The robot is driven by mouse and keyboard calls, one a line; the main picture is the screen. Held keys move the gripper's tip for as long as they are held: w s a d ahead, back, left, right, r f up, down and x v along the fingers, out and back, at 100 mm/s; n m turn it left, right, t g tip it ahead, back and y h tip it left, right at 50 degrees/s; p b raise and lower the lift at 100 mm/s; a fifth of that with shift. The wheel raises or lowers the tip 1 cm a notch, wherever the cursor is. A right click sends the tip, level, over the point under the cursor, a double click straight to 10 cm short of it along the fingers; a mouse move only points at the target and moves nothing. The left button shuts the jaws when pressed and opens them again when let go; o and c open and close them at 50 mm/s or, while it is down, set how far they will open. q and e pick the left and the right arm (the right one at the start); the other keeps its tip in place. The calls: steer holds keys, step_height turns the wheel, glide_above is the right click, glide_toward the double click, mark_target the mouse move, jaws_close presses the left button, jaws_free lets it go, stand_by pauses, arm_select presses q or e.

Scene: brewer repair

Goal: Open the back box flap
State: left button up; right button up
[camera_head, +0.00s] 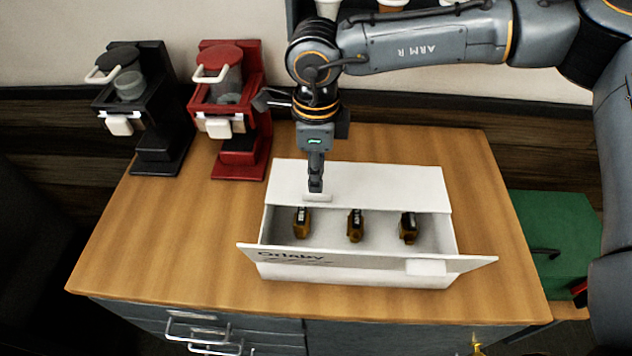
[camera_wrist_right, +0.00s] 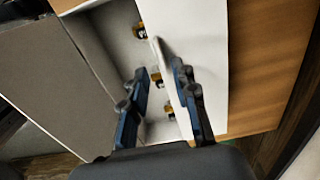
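The white box (camera_head: 354,272) stands on the wooden cabinet top, with its front flap (camera_head: 290,259) folded outward toward the viewer. The back flap (camera_head: 400,186) lies nearly flat over the rear part of the box, with a small tab (camera_head: 317,197) at its front edge. My right gripper (camera_head: 316,188) points down at this tab. In the right wrist view, its two fingers (camera_wrist_right: 168,78) are apart, on either side of the edge of the back flap (camera_wrist_right: 205,60). Whether they touch it is unclear. My left gripper is not in view.
Three small brown bottles, one of them the middle bottle (camera_head: 355,226), stand inside the box. A black brewer (camera_head: 150,110) and a red brewer (camera_head: 240,150) stand at the back left. A green case (camera_head: 560,245) is at the right. The left countertop is clear.

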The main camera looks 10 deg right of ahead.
step_height(320, 180, down, 4)
steer(key=shift+w+f+p, duration=0.1)
steer(key=shift+f+p, duration=0.05)
steer(key=shift+p, duration=0.3)
steer(key=shift+f, duration=0.6)
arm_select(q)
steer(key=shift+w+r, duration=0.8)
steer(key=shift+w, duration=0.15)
arm_select(e)
jaws_close()
